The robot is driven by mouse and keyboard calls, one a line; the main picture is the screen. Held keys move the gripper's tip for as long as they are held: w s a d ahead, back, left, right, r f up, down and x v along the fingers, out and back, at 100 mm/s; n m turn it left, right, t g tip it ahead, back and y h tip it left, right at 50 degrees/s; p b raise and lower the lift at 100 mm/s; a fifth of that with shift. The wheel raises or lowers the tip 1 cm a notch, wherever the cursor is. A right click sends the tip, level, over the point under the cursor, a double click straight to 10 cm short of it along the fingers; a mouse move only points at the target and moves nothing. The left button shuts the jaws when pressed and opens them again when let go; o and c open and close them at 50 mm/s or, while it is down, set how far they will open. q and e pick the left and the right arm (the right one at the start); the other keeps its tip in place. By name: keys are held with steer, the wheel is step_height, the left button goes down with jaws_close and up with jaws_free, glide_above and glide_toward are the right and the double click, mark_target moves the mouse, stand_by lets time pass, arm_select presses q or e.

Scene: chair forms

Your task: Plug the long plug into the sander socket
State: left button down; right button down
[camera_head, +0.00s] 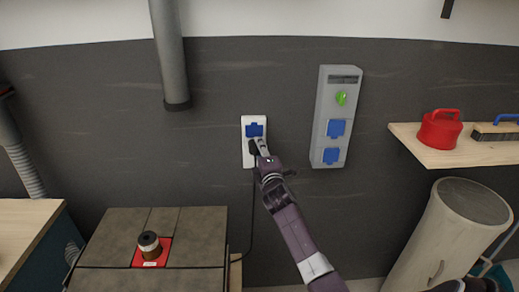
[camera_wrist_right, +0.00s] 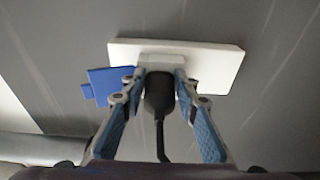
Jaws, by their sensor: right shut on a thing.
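A black plug (camera_wrist_right: 159,92) is held between the blue-padded fingers of my right gripper (camera_wrist_right: 160,82), which also shows in the head view (camera_head: 261,147). The plug's front meets a pale socket block on the white wall plate (camera_wrist_right: 215,62); how deep it sits I cannot tell. In the head view the plug (camera_head: 253,147) is at the lower part of the white plate (camera_head: 247,121), below a blue cover (camera_head: 254,130). Its black cable (camera_head: 253,205) hangs down the wall. My left gripper is not in view.
A grey panel (camera_head: 325,108) with a green knob and two blue-covered sockets hangs to the right. A shelf (camera_head: 435,157) holds a red container (camera_head: 440,129) and a brush. A tiled bench (camera_head: 115,235) bears a spool (camera_head: 149,244). A grey pipe (camera_head: 168,55) hangs above left.

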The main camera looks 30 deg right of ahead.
steer(key=shift+d+r, duration=0.1)
steer(key=shift+r, duration=0.25)
steer(key=c, duration=1.6)
jaws_free()
steer(key=shift+w, duration=0.1)
steer(key=shift+o, duration=0.8)
steer(key=shift+w+f, duration=0.1)
steer(key=shift+f, duration=0.1)
steer(key=shift+f, duration=0.1)
steer(key=v, duration=1.2)
